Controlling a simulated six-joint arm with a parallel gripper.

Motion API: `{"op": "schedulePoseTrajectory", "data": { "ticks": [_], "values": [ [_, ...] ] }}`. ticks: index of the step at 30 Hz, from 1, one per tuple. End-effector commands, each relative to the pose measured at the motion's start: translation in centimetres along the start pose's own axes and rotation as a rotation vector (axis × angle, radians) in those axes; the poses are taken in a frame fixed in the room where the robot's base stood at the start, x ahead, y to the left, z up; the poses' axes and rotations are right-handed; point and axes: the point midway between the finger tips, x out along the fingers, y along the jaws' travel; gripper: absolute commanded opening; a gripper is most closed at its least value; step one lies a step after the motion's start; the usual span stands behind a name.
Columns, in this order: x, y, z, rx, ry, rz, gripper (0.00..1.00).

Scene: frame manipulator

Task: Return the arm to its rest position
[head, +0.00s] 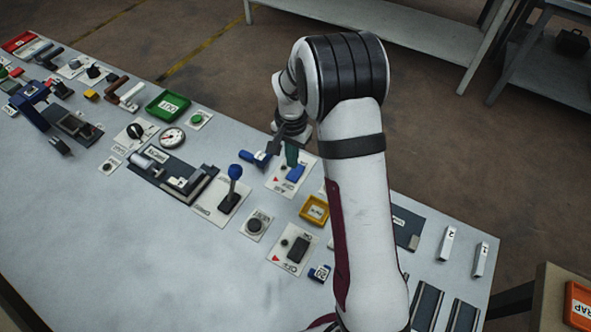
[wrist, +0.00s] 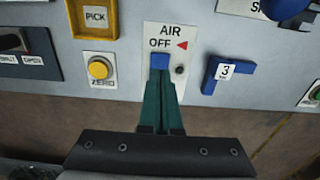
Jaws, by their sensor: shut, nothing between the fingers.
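My arm rises from the front right of the head view and bends down to the far side of the table. My gripper (head: 290,152) is shut, its green fingers together with nothing between them. In the wrist view my gripper (wrist: 160,80) points at the blue switch (wrist: 159,61) on the white AIR panel (wrist: 186,40), beside the word OFF and a red arrow. The fingertips are right at the switch's near edge; I cannot tell whether they touch. The blue switch also shows in the head view (head: 295,173).
A blue piece marked 3 (wrist: 228,73) lies close beside the panel. A yellow PICK tray (wrist: 94,18) and a yellow ZERO button (wrist: 98,69) are to its left. A blue-knobbed lever (head: 234,172) stands upright nearby. The table's (head: 90,235) near left is clear.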

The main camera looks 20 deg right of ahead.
Motion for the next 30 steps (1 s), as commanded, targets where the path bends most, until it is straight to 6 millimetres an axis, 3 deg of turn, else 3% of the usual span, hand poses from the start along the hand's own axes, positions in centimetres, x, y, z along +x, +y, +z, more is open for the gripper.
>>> {"op": "schedulePoseTrajectory", "data": {
  "ticks": [7, 20, 22, 23, 26, 27, 30],
  "values": [
    [-2.1, 0.0, 0.0, -0.001, 0.001, 0.0, 0.0],
    [-2.4, 0.1, 0.1, -0.001, 0.0, 0.0, 0.0],
    [-3.9, 0.5, 0.9, -0.012, -0.001, -0.006, 0.0],
    [-5.2, 1.0, 1.7, -0.023, -0.004, -0.01, 0.0],
    [-10.7, 4.2, 6.5, -0.08, -0.023, -0.03, 0.0],
    [-12.7, 6.0, 9.1, -0.109, -0.034, -0.039, 0.0],
    [-15.7, 10.5, 15.5, -0.182, -0.064, -0.065, 0.0]
  ]
}}
